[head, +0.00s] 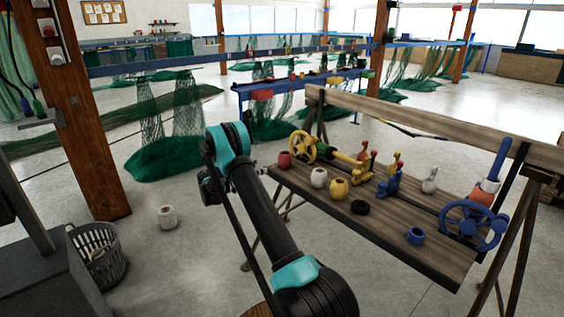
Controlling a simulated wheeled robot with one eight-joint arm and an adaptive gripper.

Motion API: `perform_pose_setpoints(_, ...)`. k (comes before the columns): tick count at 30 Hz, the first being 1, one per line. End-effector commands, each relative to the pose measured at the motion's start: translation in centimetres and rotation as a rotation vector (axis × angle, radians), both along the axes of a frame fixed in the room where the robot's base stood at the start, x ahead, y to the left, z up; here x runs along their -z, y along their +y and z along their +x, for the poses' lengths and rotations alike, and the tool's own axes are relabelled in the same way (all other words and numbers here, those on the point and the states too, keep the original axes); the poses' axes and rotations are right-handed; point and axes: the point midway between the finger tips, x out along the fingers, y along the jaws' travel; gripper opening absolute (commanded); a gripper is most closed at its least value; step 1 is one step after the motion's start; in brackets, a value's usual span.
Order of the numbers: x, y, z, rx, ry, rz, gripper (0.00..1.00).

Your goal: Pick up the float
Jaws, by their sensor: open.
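Several round, float-like pieces with dark top openings stand on the wooden workbench (400,238) at the right. They are a yellow one (339,189), a white one (319,178) and a red one (285,160), in a row near the bench's left end. I cannot tell which is the float meant. Another whitish, spool-like piece (167,216) stands on the floor at the left. My black and teal arm rises in front of the bench and bends at a teal joint. Its gripper cannot be made out; the far part of the arm is mostly hidden behind that joint.
The bench also holds a black ring (360,207), a blue ring (416,236), a blue handwheel (470,225), a yellow handwheel (303,147) and clamps. A wooden beam runs along its back. A grey basket (96,255) and wooden post (85,120) stand left.

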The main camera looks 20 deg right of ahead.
Motion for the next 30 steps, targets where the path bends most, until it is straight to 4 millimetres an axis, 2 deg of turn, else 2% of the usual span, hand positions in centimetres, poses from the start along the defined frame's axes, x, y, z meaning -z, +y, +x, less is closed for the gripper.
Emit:
perform_pose_setpoints(3,0.0,-2.6,0.4,0.003,0.000,0.001,0.85)
perform_pose_setpoints(12,0.0,-7.9,1.4,0.001,0.000,0.001,0.85)
perform_pose_setpoints(15,0.0,-9.0,1.6,0.001,0.000,0.001,0.85)
perform_pose_setpoints(23,0.1,-10.2,1.8,-0.001,0.000,0.001,0.85)
perform_pose_setpoints(30,0.5,-13.5,2.1,0.001,0.000,0.001,0.85)
